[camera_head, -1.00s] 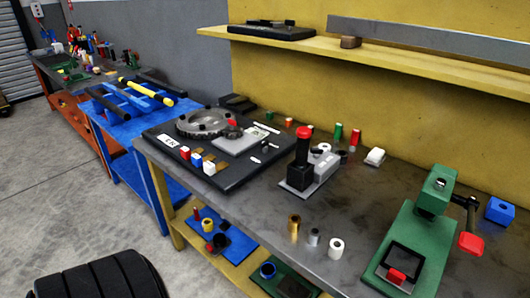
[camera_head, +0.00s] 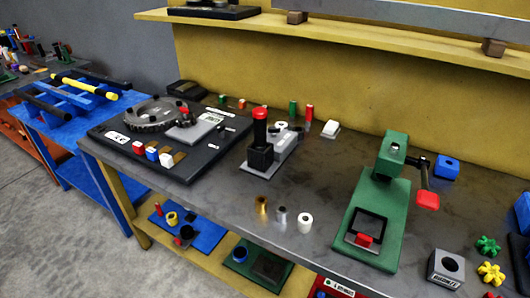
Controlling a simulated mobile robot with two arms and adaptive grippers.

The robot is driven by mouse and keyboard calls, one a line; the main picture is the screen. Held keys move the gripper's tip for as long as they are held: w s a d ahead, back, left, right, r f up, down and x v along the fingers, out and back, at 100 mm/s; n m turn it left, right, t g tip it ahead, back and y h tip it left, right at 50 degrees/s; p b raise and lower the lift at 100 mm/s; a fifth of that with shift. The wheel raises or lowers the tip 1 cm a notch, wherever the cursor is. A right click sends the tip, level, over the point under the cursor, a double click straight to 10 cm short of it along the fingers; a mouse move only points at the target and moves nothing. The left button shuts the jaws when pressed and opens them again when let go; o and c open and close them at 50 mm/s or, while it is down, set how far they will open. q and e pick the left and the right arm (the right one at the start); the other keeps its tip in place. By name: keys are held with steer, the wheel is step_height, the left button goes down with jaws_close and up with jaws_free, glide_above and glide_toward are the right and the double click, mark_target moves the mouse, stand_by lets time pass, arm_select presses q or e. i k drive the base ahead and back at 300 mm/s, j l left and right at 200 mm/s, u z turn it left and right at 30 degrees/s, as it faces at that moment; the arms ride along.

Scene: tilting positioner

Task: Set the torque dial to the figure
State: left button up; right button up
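A dark grey round wheel with a toothed rim (camera_head: 152,114) lies on a black board (camera_head: 190,172) at the left of the grey bench. It may be the torque dial, but I cannot read any scale on it. A small white label (camera_head: 116,137) with dark marks sits at the board's left edge; its figure is too small to read. A grey plate (camera_head: 196,128) with a red-topped knob (camera_head: 184,111) lies against the wheel's right side. Red, blue and white blocks (camera_head: 151,153) stand at the board's front. Neither of my grippers is in view.
A black post with a red cap (camera_head: 260,135) stands mid-bench. A green press with a red-ended handle (camera_head: 385,195) stands to the right. Small cylinders (camera_head: 281,214) stand near the front edge. A yellow shelf (camera_head: 340,32) runs along the back. Bare bench lies between post and press.

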mark_target(273, 131)
steer(key=i+j+z, duration=0.15)
steer(key=j+z, duration=0.3)
steer(key=i+j+z, duration=0.1)
steer(key=j+z, duration=0.25)
steer(key=z, duration=0.15)
steer(key=j+z, duration=0.45)
